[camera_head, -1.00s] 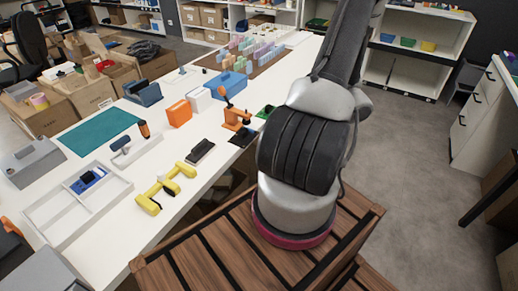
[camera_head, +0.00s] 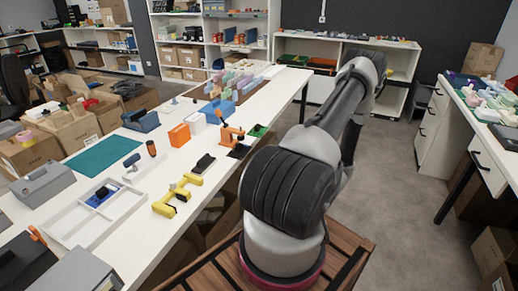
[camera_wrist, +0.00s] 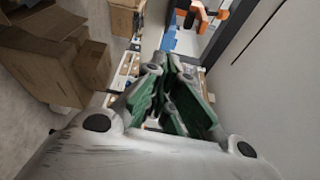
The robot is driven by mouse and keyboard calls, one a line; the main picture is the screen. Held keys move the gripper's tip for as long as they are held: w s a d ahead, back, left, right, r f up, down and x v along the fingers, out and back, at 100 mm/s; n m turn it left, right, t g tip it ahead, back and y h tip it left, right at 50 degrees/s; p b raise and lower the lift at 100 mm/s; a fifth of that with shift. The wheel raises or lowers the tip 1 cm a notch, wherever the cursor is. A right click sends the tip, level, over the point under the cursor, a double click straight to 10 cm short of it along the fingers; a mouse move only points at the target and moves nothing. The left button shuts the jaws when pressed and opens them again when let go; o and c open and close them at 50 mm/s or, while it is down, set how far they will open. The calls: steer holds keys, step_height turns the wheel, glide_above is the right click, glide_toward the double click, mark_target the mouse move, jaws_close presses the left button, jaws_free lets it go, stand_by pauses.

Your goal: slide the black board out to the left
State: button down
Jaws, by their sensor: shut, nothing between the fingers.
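In the head view the far end of my arm reaches toward the back shelf, and the gripper is hidden there.
The long white table (camera_head: 150,225) holds a yellow tool (camera_head: 178,194), a black block (camera_head: 203,163), an orange box (camera_head: 179,135) and a white tray (camera_head: 65,232). A low white shelf (camera_head: 405,62) stands behind my arm. Brown cartons (camera_wrist: 55,55) show left in the wrist view.

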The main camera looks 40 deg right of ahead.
steer(key=w, duration=1)
steer(key=shift+a+n, duration=0.3)
